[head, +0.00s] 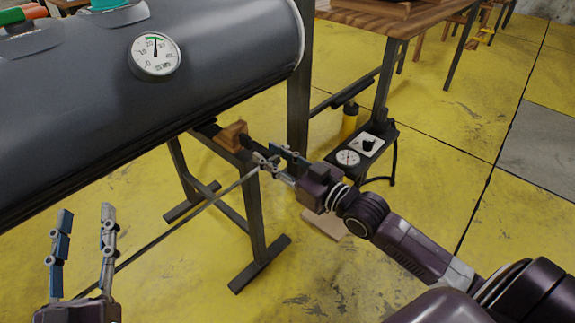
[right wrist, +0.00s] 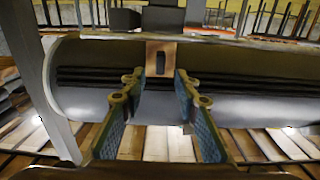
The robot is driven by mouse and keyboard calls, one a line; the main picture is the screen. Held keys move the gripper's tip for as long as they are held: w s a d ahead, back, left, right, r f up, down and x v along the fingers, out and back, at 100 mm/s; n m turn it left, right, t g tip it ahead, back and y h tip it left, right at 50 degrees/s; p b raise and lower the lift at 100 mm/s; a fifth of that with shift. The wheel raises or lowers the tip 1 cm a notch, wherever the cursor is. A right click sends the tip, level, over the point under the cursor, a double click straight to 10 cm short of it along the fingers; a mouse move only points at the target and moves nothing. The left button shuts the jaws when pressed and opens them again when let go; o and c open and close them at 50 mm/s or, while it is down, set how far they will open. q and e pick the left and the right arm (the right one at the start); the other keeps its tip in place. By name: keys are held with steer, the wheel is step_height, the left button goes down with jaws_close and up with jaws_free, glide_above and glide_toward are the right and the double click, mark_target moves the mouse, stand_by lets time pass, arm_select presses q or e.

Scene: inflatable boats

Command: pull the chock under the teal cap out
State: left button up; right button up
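A wooden chock (head: 231,136) sits on the end of the dark trestle (head: 248,195), against the underside of the grey inflatable tube (head: 220,50). In the right wrist view the chock (right wrist: 161,57) is straight ahead, with a dark slot in its face. A teal cap (head: 108,4) is partly cut off at the top edge, on the tube. My right gripper (head: 270,156) is open and empty, just to the right of the chock; its fingertips (right wrist: 160,77) stand either side of the chock's line, seemingly short of it. My left gripper (head: 86,212) is open and empty at lower left.
A pressure gauge (head: 155,55) sits on the tube. A green cap (head: 20,28) and an orange piece (head: 24,13) are at top left. A post (head: 299,90) and a small pump stand (head: 362,145) are right of the chock.

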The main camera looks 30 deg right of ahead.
steer(key=v, duration=0.6)
stand_by(0.6)
